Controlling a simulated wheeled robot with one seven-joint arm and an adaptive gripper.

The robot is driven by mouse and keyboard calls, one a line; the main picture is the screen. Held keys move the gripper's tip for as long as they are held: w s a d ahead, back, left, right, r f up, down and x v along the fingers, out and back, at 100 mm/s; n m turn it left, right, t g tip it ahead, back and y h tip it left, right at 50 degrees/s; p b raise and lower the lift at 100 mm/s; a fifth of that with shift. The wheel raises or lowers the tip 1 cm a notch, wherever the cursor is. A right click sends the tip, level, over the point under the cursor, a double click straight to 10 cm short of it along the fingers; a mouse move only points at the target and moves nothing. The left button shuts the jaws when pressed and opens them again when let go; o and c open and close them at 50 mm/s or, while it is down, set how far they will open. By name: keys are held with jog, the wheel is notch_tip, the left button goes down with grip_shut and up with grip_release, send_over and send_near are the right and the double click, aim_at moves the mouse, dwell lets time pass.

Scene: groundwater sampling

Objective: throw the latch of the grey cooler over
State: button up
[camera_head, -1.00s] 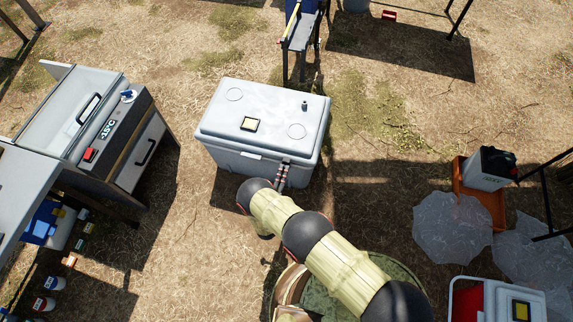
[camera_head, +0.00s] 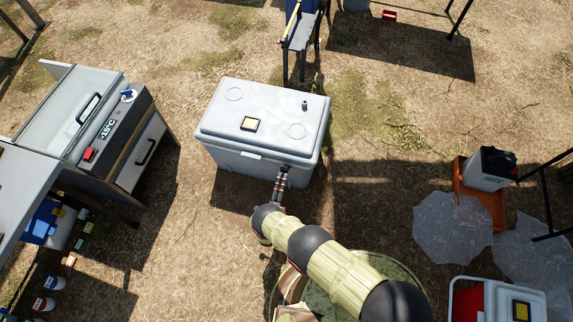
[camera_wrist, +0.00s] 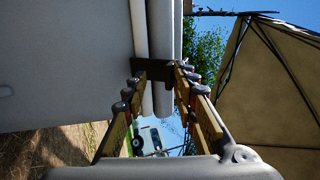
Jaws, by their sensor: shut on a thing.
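The grey cooler (camera_head: 225,118) stands closed on the ground, with a flat lid. Its near side also fills the left of the wrist view (camera_wrist: 60,60), with the rim strips running up the middle. My gripper (camera_head: 284,171) is at the cooler's near side, towards its right end, just below the lid edge. In the wrist view, my gripper's fingers (camera_wrist: 158,80) are closed on the dark latch (camera_wrist: 153,68), which lies across the rim between the fingertips. The latch is mostly hidden by the fingers in the head view.
A grey cabinet with a -15°C display (camera_head: 109,128) stands to the left. An orange tray (camera_head: 478,200) with a canister (camera_head: 487,170) is at the right. A red and white cooler (camera_head: 490,303) is at bottom right. Open ground surrounds the grey cooler.

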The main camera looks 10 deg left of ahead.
jog(key=shift+w+f, duration=0.1)
jog(key=shift+f, duration=0.05)
jog(key=shift+o, duration=0.5)
jog(key=shift+f+t+h, duration=0.3)
jog(key=shift+f, duration=0.1)
jog(key=o, duration=0.3)
jog(key=shift+o, duration=0.2)
jog(key=shift+d, duration=0.1)
jog(key=s+a+f, duration=0.1)
jog(key=s, duration=1.4)
jog(key=shift+a, duration=0.15)
jog(key=shift+a+r, duration=0.1)
